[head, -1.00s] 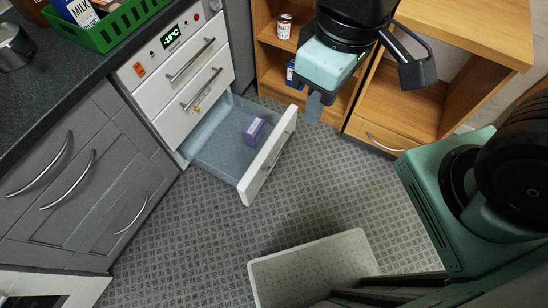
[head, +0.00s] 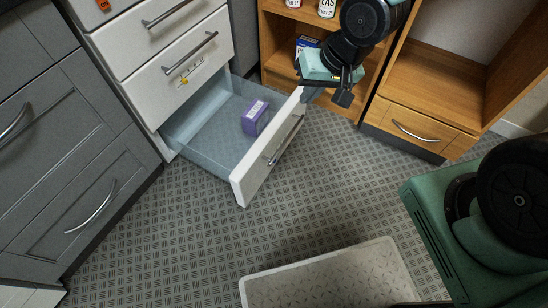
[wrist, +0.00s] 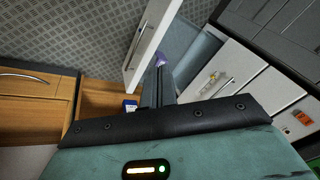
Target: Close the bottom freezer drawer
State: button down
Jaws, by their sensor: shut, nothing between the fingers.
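The bottom freezer drawer (head: 213,112) is pulled out below two shut white drawers. Its white front (head: 268,152) has a bar handle, and a purple box (head: 256,117) lies inside. My gripper (head: 308,96) is shut and empty, by the far right end of the drawer front; I cannot tell whether it touches. In the wrist view, my shut fingers (wrist: 158,88) overlap the near end of the white front (wrist: 150,45). They hide part of the drawer, and the purple box (wrist: 160,60) shows just beyond their tips.
A wooden shelf unit (head: 430,85) with a small drawer stands behind my gripper, with cans and a blue box (head: 306,44) on its shelves. Grey cabinets (head: 60,150) are at the left. Patterned floor between is clear.

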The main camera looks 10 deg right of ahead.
aim_at(267, 146)
jog(key=w+d+f+m+t+y+b, duration=0.1)
jog(key=w+f+m+b, duration=0.15)
jog(key=f+b, duration=0.7)
jog(key=w+d+f+m+t+y+b, duration=0.1)
jog(key=w+d+f+m+b, duration=0.15)
jog(key=f+b, duration=0.7)
jog(key=w+d+f+m+t+y+b, duration=0.1)
jog(key=w+f+m+t+y+b, duration=0.15)
jog(key=f+b, duration=0.75)
jog(key=shift+m+g+h, duration=0.45)
jog(key=b+x, duration=0.1)
jog(key=x, duration=0.4)
jog(key=b+x, duration=0.2)
jog(key=x, duration=0.3)
jog(key=b+x, duration=0.2)
jog(key=x, duration=0.2)
jog(key=shift+s+a+f, duration=0.1)
jog(key=shift+a+f, duration=0.05)
jog(key=shift+f, duration=0.4)
jog(key=shift+w+a+r, duration=0.2)
jog(key=shift+w+a, duration=0.15)
